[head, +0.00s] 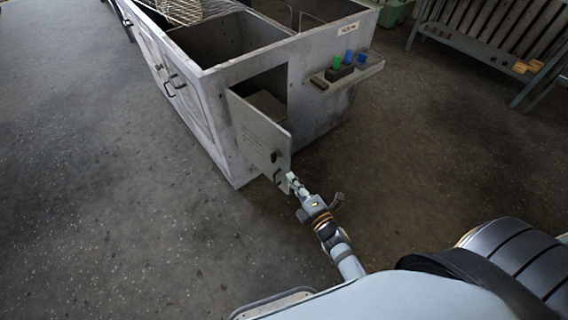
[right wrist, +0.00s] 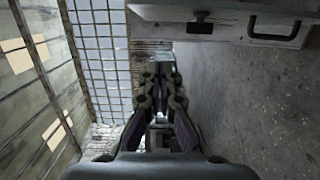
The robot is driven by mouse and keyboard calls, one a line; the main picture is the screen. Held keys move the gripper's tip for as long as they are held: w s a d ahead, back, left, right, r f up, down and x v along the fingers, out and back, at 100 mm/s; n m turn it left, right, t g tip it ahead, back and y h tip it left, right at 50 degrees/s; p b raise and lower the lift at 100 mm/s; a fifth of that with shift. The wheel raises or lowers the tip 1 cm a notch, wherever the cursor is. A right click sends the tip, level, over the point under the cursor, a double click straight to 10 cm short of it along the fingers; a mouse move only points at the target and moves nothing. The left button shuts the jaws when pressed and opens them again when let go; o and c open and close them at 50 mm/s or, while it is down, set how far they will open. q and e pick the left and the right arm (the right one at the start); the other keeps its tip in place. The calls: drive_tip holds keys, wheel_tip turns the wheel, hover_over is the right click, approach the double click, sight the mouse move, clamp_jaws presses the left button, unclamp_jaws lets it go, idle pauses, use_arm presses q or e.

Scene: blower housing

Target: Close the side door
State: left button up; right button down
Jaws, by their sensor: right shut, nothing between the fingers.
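The side door (head: 262,130) is a pale grey panel on the end of the grey housing (head: 215,105). It stands swung out from its opening, whose dark inside shows behind it. In the right wrist view a pale panel with a dark handle (right wrist: 275,28), seemingly the door, lies above and right of the fingers (right wrist: 160,80). My left gripper is not in view.
A small shelf (head: 347,75) with green and blue items juts from the housing right of the opening. A wire basket (head: 185,10) sits on top. A rack (head: 490,50) stands at the far right. The floor (head: 90,200) left of the housing is clear.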

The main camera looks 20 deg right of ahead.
sight(286, 152)
drive_tip(key=w, duration=0.3)
drive_tip(key=w+d, duration=0.1)
drive_tip(key=w, duration=0.7)
drive_tip(key=shift+w+d+p, duration=0.2)
drive_tip(key=shift+d+p, duration=0.1)
drive_tip(key=shift+p, duration=0.05)
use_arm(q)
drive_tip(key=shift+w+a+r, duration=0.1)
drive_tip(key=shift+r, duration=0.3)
